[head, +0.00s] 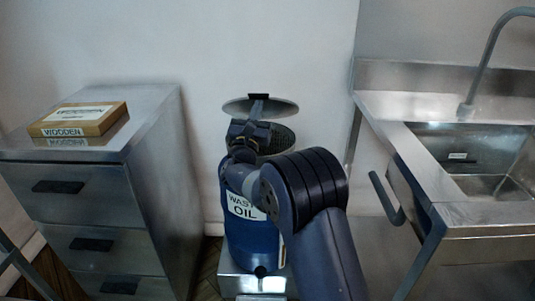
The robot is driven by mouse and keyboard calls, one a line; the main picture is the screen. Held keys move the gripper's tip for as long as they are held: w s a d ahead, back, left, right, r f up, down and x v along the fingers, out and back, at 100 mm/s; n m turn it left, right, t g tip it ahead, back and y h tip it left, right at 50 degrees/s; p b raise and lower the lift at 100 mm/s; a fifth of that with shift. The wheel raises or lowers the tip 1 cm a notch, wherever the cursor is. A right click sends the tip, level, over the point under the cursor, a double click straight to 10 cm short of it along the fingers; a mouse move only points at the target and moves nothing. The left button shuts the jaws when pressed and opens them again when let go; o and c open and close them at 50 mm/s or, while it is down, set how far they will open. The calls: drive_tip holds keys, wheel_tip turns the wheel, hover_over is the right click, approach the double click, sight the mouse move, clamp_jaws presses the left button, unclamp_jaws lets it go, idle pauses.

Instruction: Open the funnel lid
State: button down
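The blue drum (252,243) with a "WASTE OIL" label stands on a low metal base between the cabinet and the sink. A dark mesh funnel top (283,140) shows at its top, partly hidden by my arm. The round grey lid (283,106) shows above and behind the mesh, apart from it in the picture, so the funnel looks uncovered. A small black handle (258,97) sits at the lid's upper edge. My gripper (257,108) is in front of the lid, pointing to the handle. Its fingers are too small to tell whether they are open or touch the lid.
A metal drawer cabinet (155,165) stands at left with a box labelled "WOODEN" (80,119) on top. A metal sink unit (455,207) with a tap (485,60) and a front bar handle (386,200) stands at right. A white wall is close behind the drum.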

sight(256, 97)
drive_tip(key=shift+w+d+r+p, duration=0.1)
drive_tip(key=shift+w+r+p, duration=0.5)
drive_tip(key=shift+r, duration=0.3)
drive_tip(key=shift+w+r+p, duration=0.35)
drive_tip(key=shift+w+r, duration=0.35)
drive_tip(key=shift+r, duration=0.15)
drive_tip(key=shift+w+r+p, duration=0.2)
drive_tip(key=shift+r+p, duration=0.1)
drive_tip(key=shift+r, duration=0.05)
drive_tip(key=w+r+p, duration=0.2)
drive_tip(key=w, duration=0.1)
drive_tip(key=shift+r+p, duration=0.3)
drive_tip(key=shift+p, duration=0.1)
drive_tip(key=shift+w+r, duration=0.2)
drive_tip(key=shift+w, duration=0.15)
drive_tip(key=shift+a+p+x, duration=0.25)
drive_tip(key=shift+p+x, duration=0.9)
drive_tip(key=shift+x, duration=0.1)
drive_tip(key=shift+a+p+x, duration=0.25)
drive_tip(key=shift+p+x, duration=0.85)
drive_tip(key=shift+x, duration=0.15)
drive_tip(key=shift+w, duration=0.15)
